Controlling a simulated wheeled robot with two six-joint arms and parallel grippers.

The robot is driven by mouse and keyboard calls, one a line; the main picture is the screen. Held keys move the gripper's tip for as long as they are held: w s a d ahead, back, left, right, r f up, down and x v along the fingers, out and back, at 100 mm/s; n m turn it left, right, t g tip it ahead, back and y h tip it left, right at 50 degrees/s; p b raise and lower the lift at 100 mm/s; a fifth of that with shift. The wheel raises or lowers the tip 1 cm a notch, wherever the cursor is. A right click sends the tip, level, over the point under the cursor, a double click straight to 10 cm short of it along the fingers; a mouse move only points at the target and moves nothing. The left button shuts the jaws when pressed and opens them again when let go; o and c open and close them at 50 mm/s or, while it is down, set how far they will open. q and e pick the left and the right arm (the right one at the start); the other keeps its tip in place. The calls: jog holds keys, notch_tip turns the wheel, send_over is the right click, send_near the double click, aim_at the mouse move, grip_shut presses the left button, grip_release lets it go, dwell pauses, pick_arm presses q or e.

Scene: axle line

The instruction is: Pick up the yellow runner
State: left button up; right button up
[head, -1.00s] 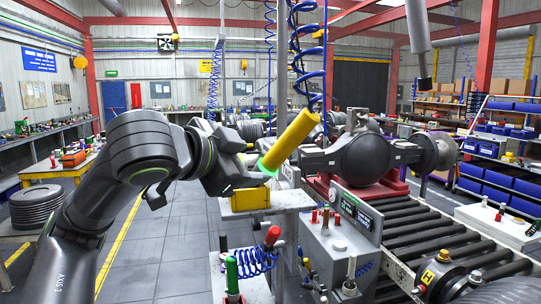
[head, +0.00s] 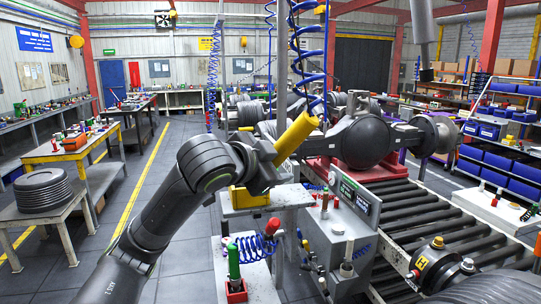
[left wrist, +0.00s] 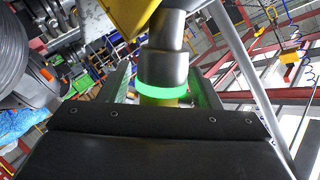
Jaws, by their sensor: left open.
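The yellow runner (head: 297,136) is a tilted yellow cylinder above the yellow holder (head: 244,199) on a grey stand. In the left wrist view its dark grey nose and bright green ring show, with a bit of its yellow body (left wrist: 160,101) below the ring. My left gripper (head: 274,167) is at the runner's lower part. Its jaws are open, with one finger on each side of the runner in the left wrist view. The arm hides the runner's lower end in the head view. My right gripper is not in view.
A large dark axle housing (head: 367,142) lies behind and right of the runner. A roller conveyor (head: 405,213) runs to the right. A grey control box (head: 340,240) and a red-and-green fitting (head: 234,262) stand in front. Blue coiled hoses (head: 303,50) hang close above the runner.

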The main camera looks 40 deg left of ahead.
pick_arm(q)
jog(key=shift+w, duration=0.15)
grip_shut()
jog(key=shift+r, duration=0.1)
jog(key=shift+a, duration=0.1)
dwell(0.5)
